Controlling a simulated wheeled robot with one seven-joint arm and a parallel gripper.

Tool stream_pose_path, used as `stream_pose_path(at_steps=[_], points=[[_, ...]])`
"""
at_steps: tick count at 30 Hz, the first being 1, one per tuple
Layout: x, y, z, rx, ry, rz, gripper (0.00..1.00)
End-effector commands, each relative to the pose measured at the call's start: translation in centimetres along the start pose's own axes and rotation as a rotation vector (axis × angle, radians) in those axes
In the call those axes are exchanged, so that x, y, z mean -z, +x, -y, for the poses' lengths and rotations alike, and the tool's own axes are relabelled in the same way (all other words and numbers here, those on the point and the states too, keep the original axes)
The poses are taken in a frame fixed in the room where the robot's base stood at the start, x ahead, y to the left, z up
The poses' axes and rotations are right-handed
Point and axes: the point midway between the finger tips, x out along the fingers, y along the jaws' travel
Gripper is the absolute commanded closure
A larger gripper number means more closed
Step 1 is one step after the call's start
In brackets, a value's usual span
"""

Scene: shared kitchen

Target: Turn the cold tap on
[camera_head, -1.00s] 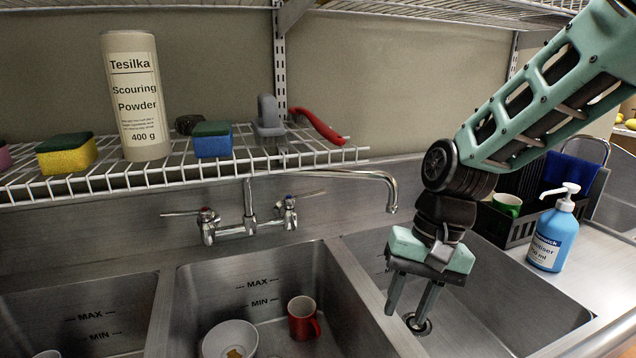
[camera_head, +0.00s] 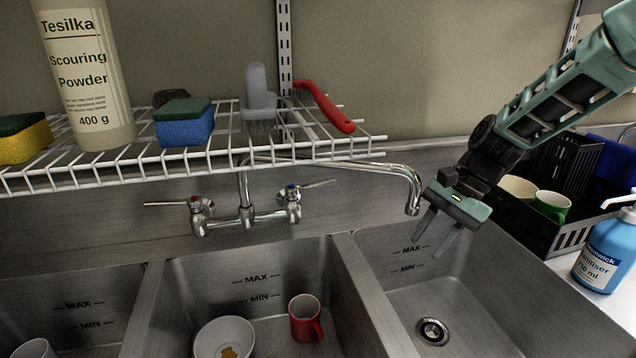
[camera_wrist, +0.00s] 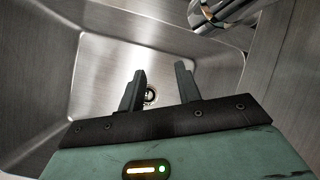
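The wall-mounted chrome mixer tap (camera_head: 246,216) has two lever valves. The cold tap (camera_head: 291,196) is the right one, with a blue mark and a thin lever pointing right. The hot tap (camera_head: 199,208) is the left one, with a red mark and its lever pointing left. The spout (camera_head: 405,175) curves right and down, and no water shows from it. My gripper (camera_head: 427,247) is open and empty, right of the spout's end and over the right basin. In the wrist view its fingers (camera_wrist: 160,70) are apart, with chrome tap parts (camera_wrist: 215,12) at the top right.
A wire shelf (camera_head: 215,158) overhangs the tap, holding scouring powder (camera_head: 88,75), sponges (camera_head: 184,122) and a red-handled brush (camera_head: 325,107). A red mug (camera_head: 304,318) and a bowl (camera_head: 223,338) sit in the middle basin. A black rack (camera_head: 565,236) and sanitiser bottle (camera_head: 606,250) stand right.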

Motion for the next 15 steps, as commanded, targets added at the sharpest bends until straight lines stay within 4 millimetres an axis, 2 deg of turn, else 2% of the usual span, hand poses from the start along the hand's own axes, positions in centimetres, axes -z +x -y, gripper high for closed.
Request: stream_pose_path(at_steps=[8,15], points=[[0.6,0.8,4.2,0.06,0.163,0.173,0.66],[1.7,0.7,10.1,0.138,0.387,0.478,0.66]])
